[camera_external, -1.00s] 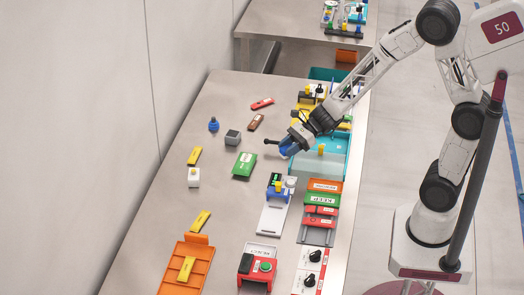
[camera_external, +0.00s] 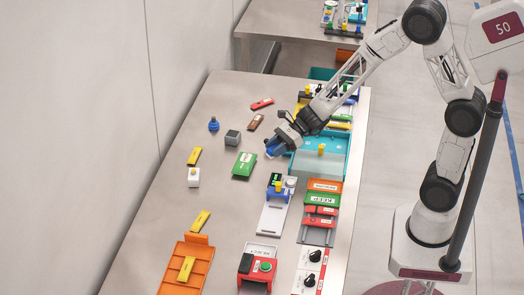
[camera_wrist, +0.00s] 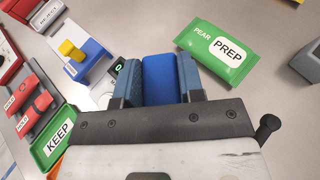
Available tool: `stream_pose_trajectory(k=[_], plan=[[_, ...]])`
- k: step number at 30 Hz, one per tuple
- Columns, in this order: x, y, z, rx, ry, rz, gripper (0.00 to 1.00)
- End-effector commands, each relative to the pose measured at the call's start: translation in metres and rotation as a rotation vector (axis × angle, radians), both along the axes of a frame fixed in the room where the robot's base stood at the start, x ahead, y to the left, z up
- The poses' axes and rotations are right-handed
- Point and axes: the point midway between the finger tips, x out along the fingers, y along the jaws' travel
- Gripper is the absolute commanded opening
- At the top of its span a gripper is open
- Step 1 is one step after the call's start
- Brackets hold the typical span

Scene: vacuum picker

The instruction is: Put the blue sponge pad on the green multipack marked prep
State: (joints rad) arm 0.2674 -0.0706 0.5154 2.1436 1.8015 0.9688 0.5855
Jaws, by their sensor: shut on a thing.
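My gripper (camera_external: 276,148) is shut on the blue sponge pad (camera_wrist: 160,79), which sits between its two fingers in the wrist view. The green multipack marked PREP (camera_external: 243,164) lies flat on the table, left of and slightly nearer than the gripper. It also shows in the wrist view (camera_wrist: 210,57), up and to the right of the held pad, apart from it, with "PEAR" and "PREP" readable. The pad is mostly hidden in the external view.
A teal tray (camera_external: 334,140) lies to the right of the gripper. A blue and white device (camera_external: 277,190) stands nearer. A dark grey cube (camera_external: 232,137) is just beyond the multipack. A green KEEP tray (camera_wrist: 50,139) is at lower left in the wrist view. Table left of the multipack is fairly clear.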

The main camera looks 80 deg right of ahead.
Motion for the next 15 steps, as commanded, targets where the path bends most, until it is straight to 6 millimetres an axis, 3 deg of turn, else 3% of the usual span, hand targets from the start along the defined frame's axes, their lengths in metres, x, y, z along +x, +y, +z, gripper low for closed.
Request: stream_pose_trajectory(k=[15], plan=[[0.072,-0.003,-0.007,0.0,0.0,0.001,0.13]])
